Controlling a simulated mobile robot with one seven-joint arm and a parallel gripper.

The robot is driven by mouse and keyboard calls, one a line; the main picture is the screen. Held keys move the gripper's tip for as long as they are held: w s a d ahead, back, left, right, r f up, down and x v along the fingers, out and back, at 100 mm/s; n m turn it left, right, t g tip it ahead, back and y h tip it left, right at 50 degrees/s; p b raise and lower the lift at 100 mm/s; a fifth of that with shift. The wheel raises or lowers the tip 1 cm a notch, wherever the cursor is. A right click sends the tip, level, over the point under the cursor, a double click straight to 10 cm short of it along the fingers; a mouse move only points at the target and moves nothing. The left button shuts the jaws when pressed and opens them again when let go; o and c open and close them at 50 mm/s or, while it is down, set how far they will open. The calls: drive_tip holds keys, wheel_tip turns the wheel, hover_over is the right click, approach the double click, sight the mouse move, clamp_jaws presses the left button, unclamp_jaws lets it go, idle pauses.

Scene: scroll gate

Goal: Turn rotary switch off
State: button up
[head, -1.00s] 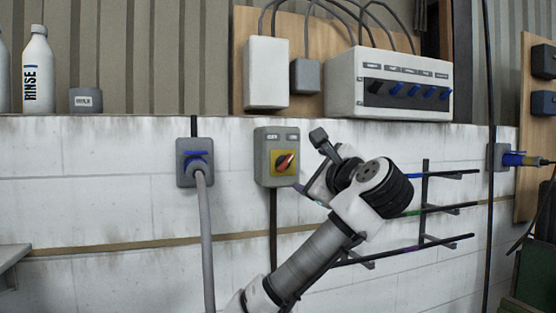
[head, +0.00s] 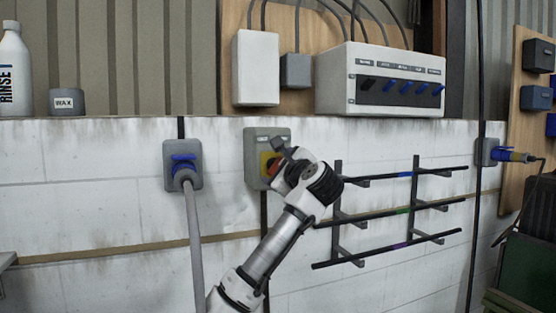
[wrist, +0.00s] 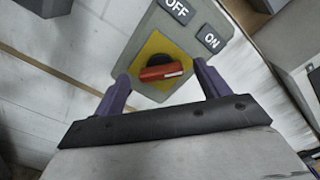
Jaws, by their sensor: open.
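The rotary switch is a grey box (head: 254,158) on the white block wall in the head view, with a red knob on a yellow plate, now partly hidden behind my wrist. In the wrist view the red knob (wrist: 161,72) sits on the yellow plate (wrist: 152,48), with an OFF label (wrist: 177,10) and an ON label (wrist: 212,39) above it. My gripper (wrist: 160,83) is open, with its two purple fingers on either side of the knob. I cannot tell whether they touch it. It shows in the head view (head: 277,158) in front of the switch.
A blue plug socket with a hose (head: 183,165) is on the wall left of the switch. A rack of dark rods (head: 400,210) is to the right. A white control box (head: 385,85) and a wax jar (head: 67,102) stand on the ledge above.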

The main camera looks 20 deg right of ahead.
drive_tip(key=shift+w, duration=0.45)
drive_tip(key=shift+c, duration=0.2)
drive_tip(key=c, duration=0.9)
drive_tip(key=shift+c, duration=0.2)
